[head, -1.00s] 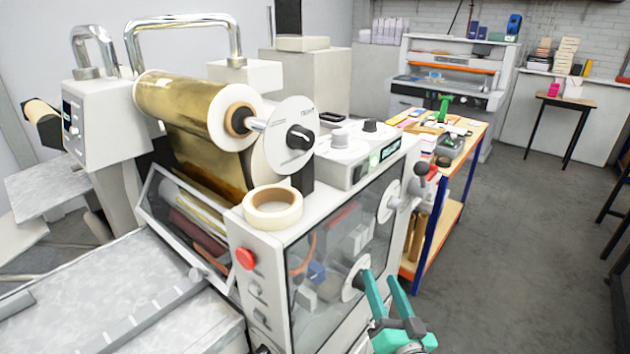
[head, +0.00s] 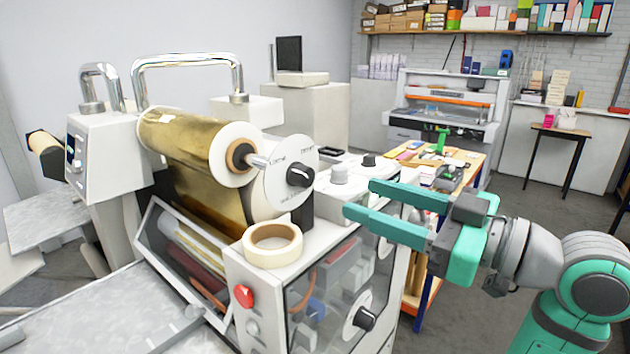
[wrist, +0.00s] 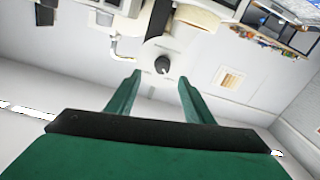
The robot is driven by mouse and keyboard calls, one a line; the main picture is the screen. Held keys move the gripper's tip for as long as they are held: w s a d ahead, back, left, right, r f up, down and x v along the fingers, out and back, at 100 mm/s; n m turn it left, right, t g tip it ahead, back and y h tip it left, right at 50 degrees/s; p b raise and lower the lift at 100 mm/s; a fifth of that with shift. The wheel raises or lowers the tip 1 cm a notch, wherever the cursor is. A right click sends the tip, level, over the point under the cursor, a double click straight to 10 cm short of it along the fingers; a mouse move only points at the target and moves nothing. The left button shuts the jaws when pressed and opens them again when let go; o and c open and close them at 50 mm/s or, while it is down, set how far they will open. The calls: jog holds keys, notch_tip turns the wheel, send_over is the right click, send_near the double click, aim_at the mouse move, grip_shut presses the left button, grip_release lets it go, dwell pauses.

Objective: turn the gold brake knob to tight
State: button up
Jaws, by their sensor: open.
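The gold brake knob (head: 299,174) is black and sits on a round white dial (head: 272,192) at the near end of the gold foil roll (head: 185,143). The dial has small printed words, too small to read surely, and I cannot tell the knob's setting. My gripper (head: 358,198) is open and empty, to the right of the knob in the head view, with its fingers pointing left toward it. In the wrist view the knob (wrist: 162,66) shows between and just beyond the fingertips of my gripper (wrist: 160,80). The fingers are apart from it.
A roll of tape (head: 272,246) lies on the machine top below the dial. A grey knob (head: 340,174) and a small black knob (head: 369,160) stand on the control box near my fingers. A red button (head: 243,296) is on the front. A cluttered workbench (head: 470,155) stands behind.

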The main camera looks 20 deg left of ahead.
aim_at(309, 179)
jog(key=shift+n, duration=0.3)
jog(key=x, duration=1)
jog(key=shift+s+a+r, duration=0.25)
jog(key=shift+s+a, duration=0.05)
jog(key=shift+a, duration=0.2)
jog(key=c, duration=1)
jog(key=shift+c, duration=0.2)
